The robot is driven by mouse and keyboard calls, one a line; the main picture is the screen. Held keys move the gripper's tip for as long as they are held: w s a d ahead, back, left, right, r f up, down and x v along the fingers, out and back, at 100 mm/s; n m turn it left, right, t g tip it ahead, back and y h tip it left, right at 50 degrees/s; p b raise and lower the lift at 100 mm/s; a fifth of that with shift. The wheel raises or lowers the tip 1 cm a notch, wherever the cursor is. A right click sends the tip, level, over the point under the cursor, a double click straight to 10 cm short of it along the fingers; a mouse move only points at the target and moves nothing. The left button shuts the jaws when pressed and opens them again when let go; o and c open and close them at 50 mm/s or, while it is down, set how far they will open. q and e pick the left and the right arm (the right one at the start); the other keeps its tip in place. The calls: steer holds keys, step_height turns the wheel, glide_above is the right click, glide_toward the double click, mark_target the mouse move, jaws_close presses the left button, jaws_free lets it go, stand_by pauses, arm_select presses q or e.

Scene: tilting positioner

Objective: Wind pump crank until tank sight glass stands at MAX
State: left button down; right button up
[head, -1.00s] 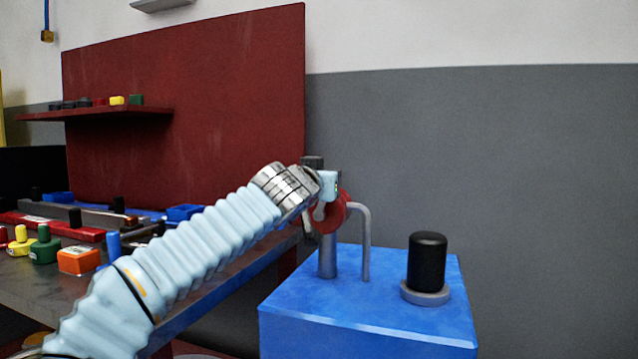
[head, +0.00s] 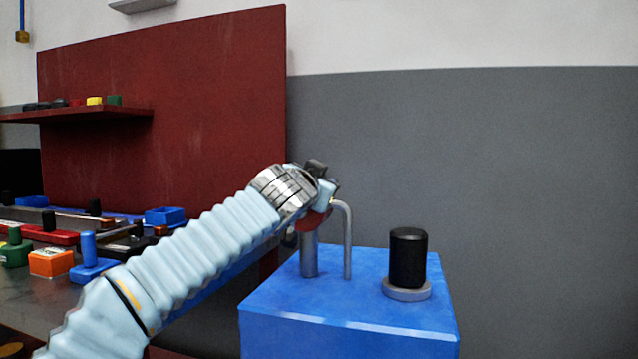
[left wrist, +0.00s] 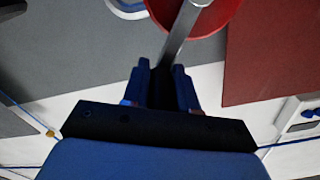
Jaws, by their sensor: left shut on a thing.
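The blue tank (head: 350,325) stands at the lower middle of the head view. A grey post (head: 309,255) and a bent grey pipe (head: 347,240) rise from its top. The pump's red wheel (head: 314,221) sits at the post's top, largely hidden by my gripper. In the left wrist view, the wheel (left wrist: 213,14) has a grey crank arm (left wrist: 183,28) leading to a dark handle (left wrist: 161,90). My left gripper (head: 326,186) is shut on this handle; its fingers (left wrist: 162,78) stand either side of it. No sight glass or MAX mark is visible. My right gripper is not in view.
A black cylinder (head: 408,258) on a grey collar stands on the tank's right. A workbench (head: 50,295) at left carries an orange box (head: 52,262), blue trays and several knobbed pieces. A dark red panel (head: 170,110) with a shelf stands behind. The space right of the tank is clear.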

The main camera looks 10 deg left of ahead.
arm_select(q)
steer(key=c, duration=0.9)
jaws_free()
steer(key=s+b, duration=0.2)
steer(key=s, duration=0.5)
steer(key=s+b, duration=0.2)
steer(key=s, duration=0.5)
steer(key=shift+a, duration=0.2)
